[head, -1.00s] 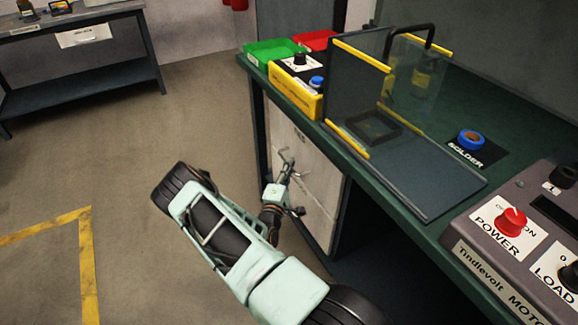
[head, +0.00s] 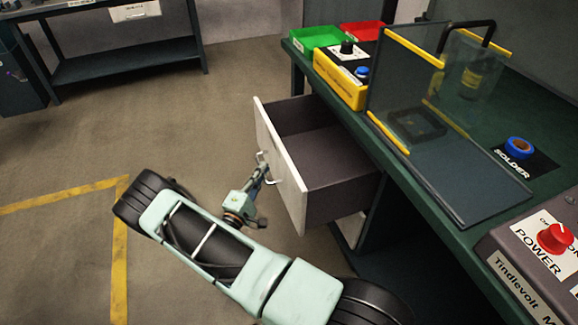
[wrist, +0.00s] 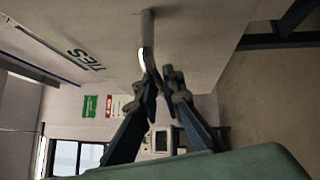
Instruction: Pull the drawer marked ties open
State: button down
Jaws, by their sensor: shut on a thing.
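The drawer (head: 330,162) under the green bench is pulled well out, and its dark inside looks empty. Its pale front (head: 284,158) faces left, towards my arm. In the wrist view the front carries a label reading TIES (wrist: 86,58), upside down. A metal bar handle (wrist: 147,50) stands out from the front. My gripper (wrist: 160,80) is shut on this handle, with its fingers at the handle's end nearest the camera. In the head view my gripper (head: 265,172) is at the drawer front, partly hidden by my wrist.
The green bench top (head: 400,178) bears a clear screen, a yellow box (head: 338,82), a green tray (head: 315,38), a red tray (head: 362,33) and a grey power unit (head: 540,262). Another bench (head: 118,65) stands at the far left. The floor left of the drawer is clear.

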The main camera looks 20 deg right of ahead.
jog(key=a+b, duration=0.2)
jog(key=a, duration=0.7)
jog(key=shift+w, duration=0.2)
jog(key=shift+d, duration=0.1)
jog(key=c, duration=2.1)
grip_release()
jog(key=v, duration=1.2)
jog(key=shift+r, duration=0.15)
